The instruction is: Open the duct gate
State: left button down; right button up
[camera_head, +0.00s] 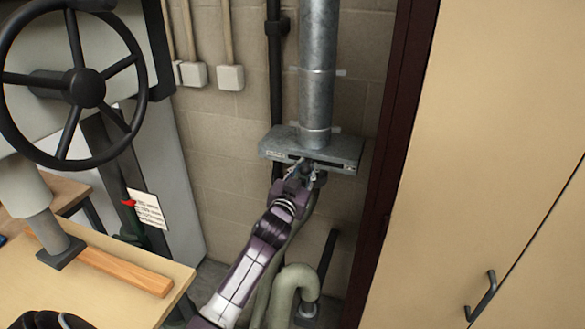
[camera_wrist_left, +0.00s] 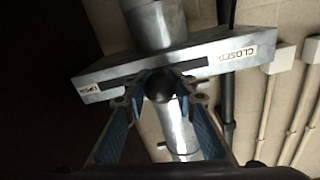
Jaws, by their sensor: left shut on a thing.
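The duct gate (camera_head: 345,154) is a flat grey metal housing around a vertical galvanised duct (camera_head: 318,75) by the wall. In the left wrist view the gate housing (camera_wrist_left: 205,62) has a dark slot, with a "CLOSED" label (camera_wrist_left: 231,55) at the right end and another label (camera_wrist_left: 91,92), hard to read, at the left end. My left gripper (camera_head: 306,174) is at the gate's front edge. In the left wrist view its fingers (camera_wrist_left: 161,88) are shut on a dark round knob (camera_wrist_left: 161,87) near the middle of the slot. My right gripper is not seen.
A tall beige cabinet (camera_head: 480,120) stands to the right. A grey-green bent hose (camera_head: 293,278) and dark pipes lie below the gate.

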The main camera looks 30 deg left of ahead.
pick_arm(q)
jog(key=d, duration=0.2)
jog(key=w+d+b, duration=0.1)
jog(key=d, duration=0.4)
jog(key=shift+w+d+f, duration=0.2)
jog(key=shift+w+f, duration=0.1)
jog(key=c, duration=1.9)
grip_release()
jog(key=o, duration=0.3)
jog(key=shift+s+r, duration=0.1)
jog(key=shift+r, duration=0.15)
jog(key=v, duration=1.2)
jog(key=shift+a, duration=0.1)
